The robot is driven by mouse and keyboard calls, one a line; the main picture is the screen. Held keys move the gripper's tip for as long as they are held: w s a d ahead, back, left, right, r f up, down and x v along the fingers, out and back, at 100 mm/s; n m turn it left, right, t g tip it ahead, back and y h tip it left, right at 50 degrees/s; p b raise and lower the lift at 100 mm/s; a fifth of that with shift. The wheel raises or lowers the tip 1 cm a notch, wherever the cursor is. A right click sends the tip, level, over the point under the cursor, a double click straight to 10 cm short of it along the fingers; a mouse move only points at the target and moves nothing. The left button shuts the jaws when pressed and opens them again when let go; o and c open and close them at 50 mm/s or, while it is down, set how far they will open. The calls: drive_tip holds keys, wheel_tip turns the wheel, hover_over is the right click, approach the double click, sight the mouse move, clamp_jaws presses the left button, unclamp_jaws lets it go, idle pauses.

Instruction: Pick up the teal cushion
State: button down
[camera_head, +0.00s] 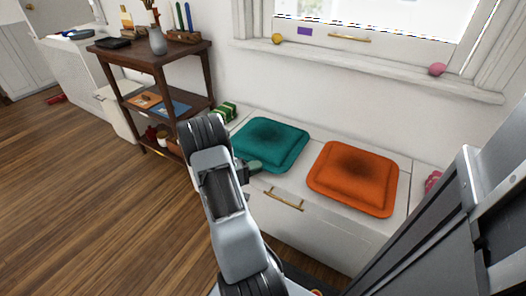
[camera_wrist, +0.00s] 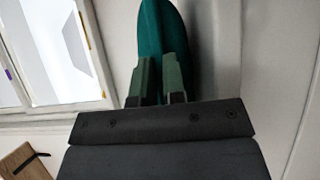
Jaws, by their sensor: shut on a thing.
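The teal cushion (camera_head: 271,142) lies on the white bench below the window, left of the orange cushion (camera_head: 353,178). My gripper (camera_head: 254,166) is at the near left edge of the teal cushion. In the wrist view, the teal cushion (camera_wrist: 163,32) rises between and beyond the two green fingers (camera_wrist: 159,78), and my gripper is shut on its edge. The head view does not clearly show whether the cushion is lifted off the bench. My arm hides part of the bench front.
The white bench (camera_head: 334,232) has a brass-handled drawer front. A green striped item (camera_head: 222,112) is by the teal cushion. A dark wooden shelf (camera_head: 195,50) stands to the left, with a grey vase (camera_head: 158,41). A pink ball (camera_head: 437,69) sits on the sill. Wooden floor (camera_head: 70,190) is open at left.

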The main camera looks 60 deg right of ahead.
drive_tip(key=shift+r, duration=0.15)
drive_tip(key=shift+r, duration=0.2)
drive_tip(key=r+p, duration=0.2)
drive_tip(key=r, duration=0.1)
drive_tip(key=shift+a+r, duration=0.2)
drive_tip(key=shift+r, duration=0.05)
drive_tip(key=s+a+r+p, duration=0.2)
drive_tip(key=a+r+p, duration=0.7)
drive_tip(key=a+r, duration=0.4)
drive_tip(key=shift+s+a+r+p, duration=0.2)
drive_tip(key=shift+s+r+p, duration=0.2)
drive_tip(key=shift+r, duration=0.6)
